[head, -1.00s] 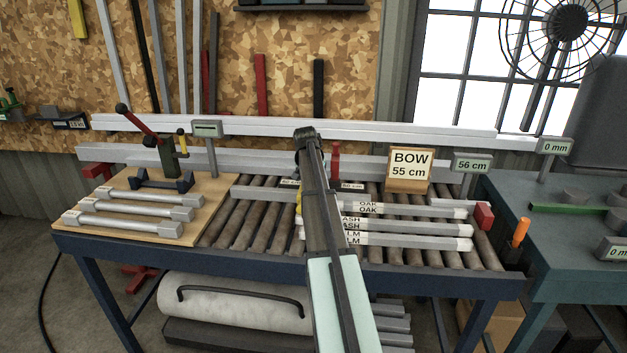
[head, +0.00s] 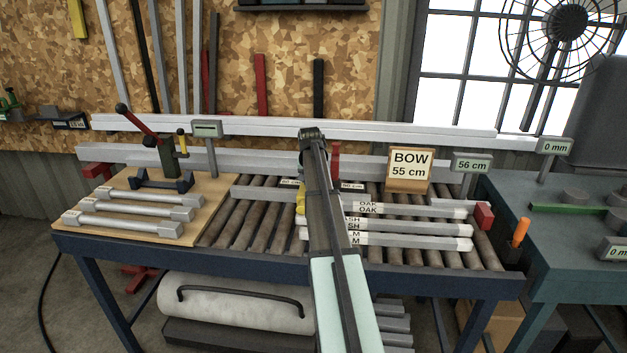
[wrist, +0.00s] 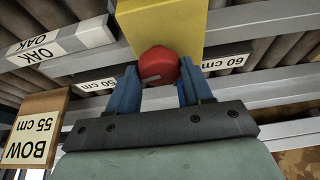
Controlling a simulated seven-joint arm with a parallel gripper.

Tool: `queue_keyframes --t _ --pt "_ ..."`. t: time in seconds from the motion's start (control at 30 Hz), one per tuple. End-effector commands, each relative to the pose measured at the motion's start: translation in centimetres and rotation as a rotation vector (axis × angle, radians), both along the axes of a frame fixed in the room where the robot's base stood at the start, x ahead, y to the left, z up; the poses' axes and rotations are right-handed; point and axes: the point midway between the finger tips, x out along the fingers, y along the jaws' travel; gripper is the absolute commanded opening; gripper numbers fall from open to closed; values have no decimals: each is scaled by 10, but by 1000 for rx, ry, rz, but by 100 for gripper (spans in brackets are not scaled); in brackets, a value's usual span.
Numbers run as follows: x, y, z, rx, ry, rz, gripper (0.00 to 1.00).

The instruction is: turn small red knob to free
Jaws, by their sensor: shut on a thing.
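The small red knob (wrist: 160,64) sits on the face of a yellow block (wrist: 165,22) in the wrist view. A short grey mark shows on the knob's near side. My gripper (wrist: 159,70) has its two blue fingers on either side of the knob and is shut on it. In the head view my arm reaches over the roller table, and only a sliver of the yellow block (head: 300,199) shows beside it. The knob is hidden there behind my arm. No lettering for the knob's positions is readable.
A BOW 55 cm sign (head: 409,169) stands right of my arm, with a 56 cm display (head: 471,162) beyond it. Labelled bars (head: 420,227) lie on the rollers. Three grey bars (head: 135,213) lie on a board at left. A red-handled lever (head: 140,122) stands behind them.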

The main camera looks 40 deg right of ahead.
Motion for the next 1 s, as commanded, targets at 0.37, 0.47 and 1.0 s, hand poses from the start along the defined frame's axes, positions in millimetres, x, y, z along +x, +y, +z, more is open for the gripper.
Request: queue_keyframes --t 0.37,0.47,1.0 --pt "-2 -3 0 1 -1 346 20" --pt "-2 -3 0 1 -2 441 20" --pt "-1 -7 0 2 -1 922 20"
